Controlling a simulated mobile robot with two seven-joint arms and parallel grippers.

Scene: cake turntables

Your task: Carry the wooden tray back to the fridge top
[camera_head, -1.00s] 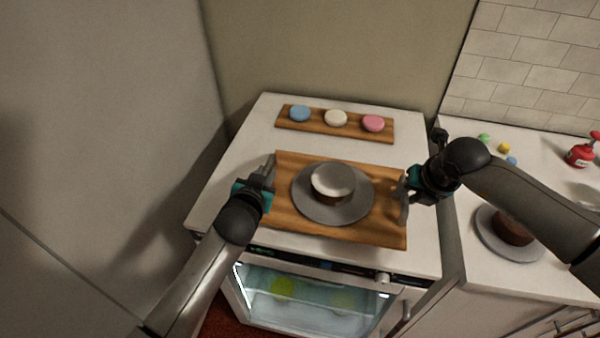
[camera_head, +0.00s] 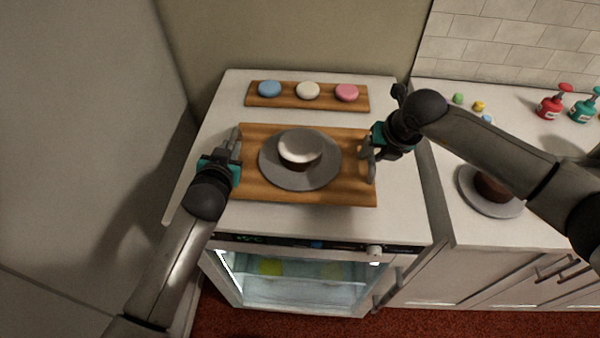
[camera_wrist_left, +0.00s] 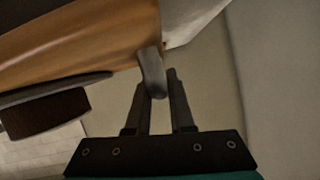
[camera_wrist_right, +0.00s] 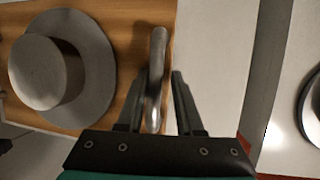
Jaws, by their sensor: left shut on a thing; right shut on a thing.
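The wooden tray (camera_head: 260,192) is over the white fridge top (camera_head: 390,215), with a metal handle at each end. A grey turntable (camera_head: 290,181) with a white-topped brown cake (camera_head: 300,149) stands on it. My left gripper (camera_head: 236,145) is shut on the tray's left handle, which shows between its fingers in the left wrist view (camera_wrist_left: 152,72). My right gripper (camera_head: 368,158) is shut on the right handle, seen in the right wrist view (camera_wrist_right: 157,70). I cannot tell whether the tray touches the fridge top.
A smaller board (camera_head: 304,104) with blue, cream and pink discs lies behind the tray. A counter to the right holds another grey turntable (camera_head: 478,199) with a brown cake and red (camera_head: 552,104) and green (camera_head: 585,107) bottles. A grey wall is at the left.

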